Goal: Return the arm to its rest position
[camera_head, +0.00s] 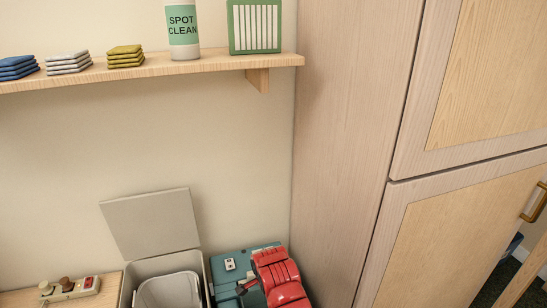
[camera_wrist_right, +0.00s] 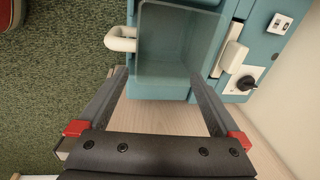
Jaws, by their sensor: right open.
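My right gripper (camera_wrist_right: 158,84) is open in the right wrist view, its two dark fingers spread wide with nothing between them. The fingertips lie in front of a teal machine (camera_wrist_right: 176,85) with a clear bin, a pale handle and a black knob, over a pale wood surface (camera_wrist_right: 150,115). I cannot tell whether the fingers touch the machine. In the head view the teal machine (camera_head: 222,284) stands at the bottom, partly covered by a red ribbed part that looks like my right arm. My left gripper is not in view.
An open-lidded grey bin (camera_head: 127,290) stands left of the machine, beside a switch strip (camera_head: 70,288). A tall wood cabinet (camera_head: 340,130) rises at the right. A wall shelf (camera_head: 215,66) holds folded cloths, a spray can and a green-framed filter. Green carpet (camera_wrist_right: 60,80) lies below.

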